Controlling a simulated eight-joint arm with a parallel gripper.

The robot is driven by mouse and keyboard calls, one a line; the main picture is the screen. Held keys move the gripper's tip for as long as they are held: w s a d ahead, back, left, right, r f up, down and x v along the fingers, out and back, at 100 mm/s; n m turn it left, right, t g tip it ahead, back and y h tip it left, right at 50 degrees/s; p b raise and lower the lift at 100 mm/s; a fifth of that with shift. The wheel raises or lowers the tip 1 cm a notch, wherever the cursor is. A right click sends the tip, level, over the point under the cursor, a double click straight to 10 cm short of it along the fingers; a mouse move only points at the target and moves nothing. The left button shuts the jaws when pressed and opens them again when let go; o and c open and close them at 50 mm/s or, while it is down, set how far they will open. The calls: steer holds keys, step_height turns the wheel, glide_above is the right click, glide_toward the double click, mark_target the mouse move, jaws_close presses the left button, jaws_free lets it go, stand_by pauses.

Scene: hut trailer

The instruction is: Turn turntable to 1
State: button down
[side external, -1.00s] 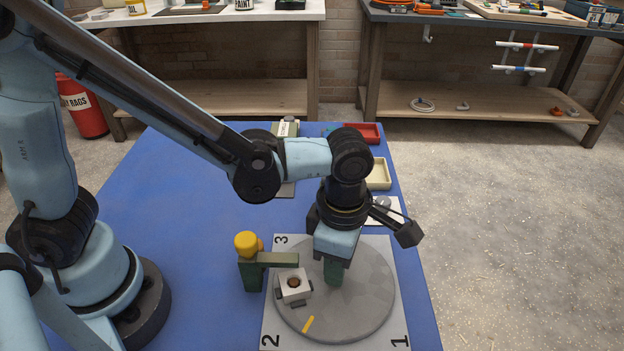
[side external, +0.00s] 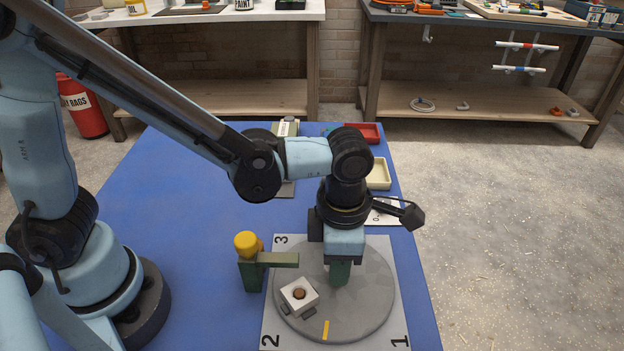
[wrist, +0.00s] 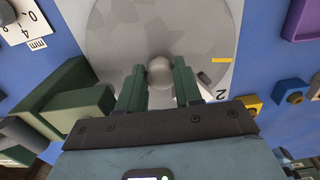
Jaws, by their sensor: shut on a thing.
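The round grey turntable (side external: 372,300) sits on a pale square base plate (side external: 270,310) marked 1, 2 and 3 near its corners. A yellow mark (side external: 326,330) on the disc's front edge lies between the 2 and the 1. A white block with a brown round centre (side external: 299,296) stands on the disc's left part. My gripper (side external: 339,274) points down over the middle of the disc. In the wrist view its green fingers (wrist: 159,85) are shut on a round grey knob (wrist: 160,72) at the disc's centre. The yellow mark also shows there (wrist: 222,60).
A green stand with a yellow knob (side external: 248,246) is left of the plate, its arm reaching over the disc's edge. Behind are a cream tray (side external: 379,174) and a red tray (side external: 366,133). Blue table (side external: 200,215) is clear on the left.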

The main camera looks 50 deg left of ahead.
steer(key=shift+a, duration=0.1)
stand_by(0.3)
steer(key=c, duration=0.8)
jaws_free()
steer(key=shift+o, duration=0.2)
step_height(320, 180, up, 12)
